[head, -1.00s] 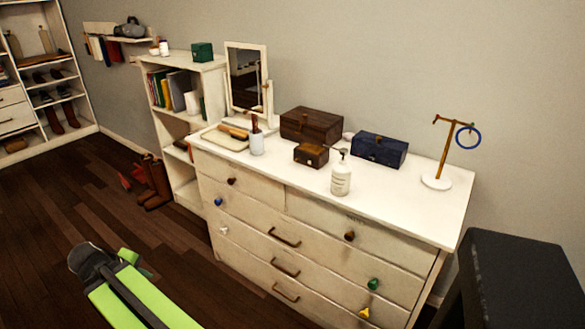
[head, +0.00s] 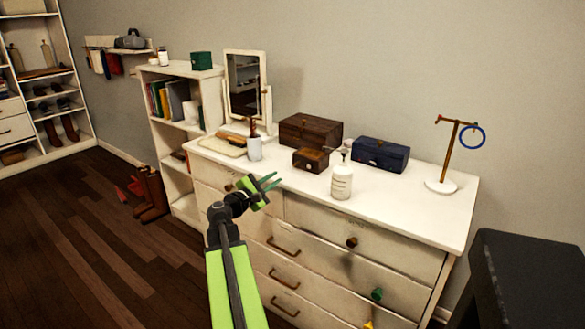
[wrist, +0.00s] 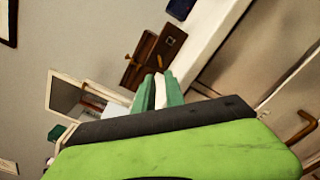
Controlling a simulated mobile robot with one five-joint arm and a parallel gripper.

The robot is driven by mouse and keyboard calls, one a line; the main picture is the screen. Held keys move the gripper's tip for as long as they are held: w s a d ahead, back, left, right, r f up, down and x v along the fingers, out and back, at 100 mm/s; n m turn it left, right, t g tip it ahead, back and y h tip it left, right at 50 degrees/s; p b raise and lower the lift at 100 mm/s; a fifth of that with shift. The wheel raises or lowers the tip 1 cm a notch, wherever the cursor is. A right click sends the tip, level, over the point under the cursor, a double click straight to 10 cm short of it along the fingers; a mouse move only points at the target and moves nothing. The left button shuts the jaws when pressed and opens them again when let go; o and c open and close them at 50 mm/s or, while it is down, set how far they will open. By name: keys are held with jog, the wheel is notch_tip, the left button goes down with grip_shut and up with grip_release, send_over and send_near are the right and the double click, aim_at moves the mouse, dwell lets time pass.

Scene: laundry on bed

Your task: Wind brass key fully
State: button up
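A small brown wooden box (head: 311,158) stands on the white dresser (head: 400,200), in front of a larger dark wooden box (head: 310,130). A tiny light spot shows on the small box's front, too small to identify.
A white pump bottle (head: 342,180) stands right of the small box. A cup holding a brush (head: 254,148), a tray (head: 222,147) and a mirror (head: 244,85) stand to the left. A blue box (head: 380,154) and a stand with a blue ring (head: 441,185) are at the right.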

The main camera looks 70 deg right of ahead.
aim_at(292, 174)
jog(key=x, duration=1.1)
jog(key=shift+s+d, duration=0.1)
jog(key=shift+d, duration=0.1)
grip_shut()
jog(key=shift+s+d, duration=0.1)
jog(key=shift+m, duration=0.3)
